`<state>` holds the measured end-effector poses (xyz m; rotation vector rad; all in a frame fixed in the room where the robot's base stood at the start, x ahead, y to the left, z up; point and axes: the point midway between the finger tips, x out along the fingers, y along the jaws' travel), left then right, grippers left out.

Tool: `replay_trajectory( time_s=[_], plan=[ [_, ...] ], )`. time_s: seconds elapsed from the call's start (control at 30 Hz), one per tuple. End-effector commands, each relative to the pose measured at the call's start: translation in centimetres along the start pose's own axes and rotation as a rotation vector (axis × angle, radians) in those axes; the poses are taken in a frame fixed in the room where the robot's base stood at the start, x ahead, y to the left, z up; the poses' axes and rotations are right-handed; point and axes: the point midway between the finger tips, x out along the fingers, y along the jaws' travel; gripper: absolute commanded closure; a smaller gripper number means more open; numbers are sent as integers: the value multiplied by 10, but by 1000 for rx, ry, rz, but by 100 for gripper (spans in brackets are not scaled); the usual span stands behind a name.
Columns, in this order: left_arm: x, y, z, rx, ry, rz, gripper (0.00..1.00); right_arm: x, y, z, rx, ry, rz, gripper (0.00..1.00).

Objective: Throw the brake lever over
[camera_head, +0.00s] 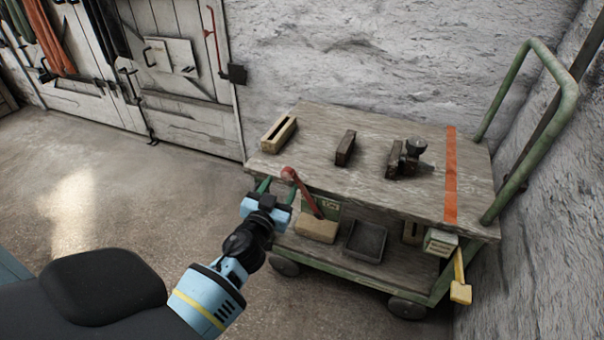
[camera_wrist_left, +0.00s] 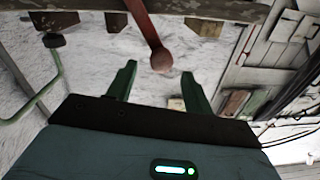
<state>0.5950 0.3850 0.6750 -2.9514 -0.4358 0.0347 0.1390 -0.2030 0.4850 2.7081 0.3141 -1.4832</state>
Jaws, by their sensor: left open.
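The brake lever (camera_head: 305,193) is a red bar with a round knob at its upper end, on the near side of the trolley. It leans up and to the left in the head view. My left gripper (camera_head: 276,182) is open, its green fingers close to the knob. In the left wrist view the lever's knob (camera_wrist_left: 161,60) shows between the two fingertips of my left gripper (camera_wrist_left: 159,70), with gaps on both sides. I cannot tell whether it lies fully between them in depth. My right gripper is not in view.
The trolley's wooden top (camera_head: 370,190) carries a pale slotted block (camera_head: 278,134), a dark block (camera_head: 345,148) and a dark clamp-like tool (camera_head: 408,158). A lower shelf holds a pale block (camera_head: 316,229) and a dark tray (camera_head: 365,242). A yellow handle (camera_head: 460,285) hangs at the right. The floor at left is clear.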

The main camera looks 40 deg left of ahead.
Motion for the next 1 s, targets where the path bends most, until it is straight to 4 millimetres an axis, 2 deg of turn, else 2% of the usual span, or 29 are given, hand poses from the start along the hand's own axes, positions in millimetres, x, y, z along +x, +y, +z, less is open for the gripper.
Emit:
replay_trajectory(
  time_s=[0.27, 0.7, 1.0],
  plan=[
    [10, 0, -1, 0, 2, 0, 48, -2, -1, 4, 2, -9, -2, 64],
    [68, 0, 0, 0, 0, 0, 48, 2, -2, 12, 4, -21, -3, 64],
    [78, 0, 0, -1, 0, 0, 48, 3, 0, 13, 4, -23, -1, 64]
  ],
)
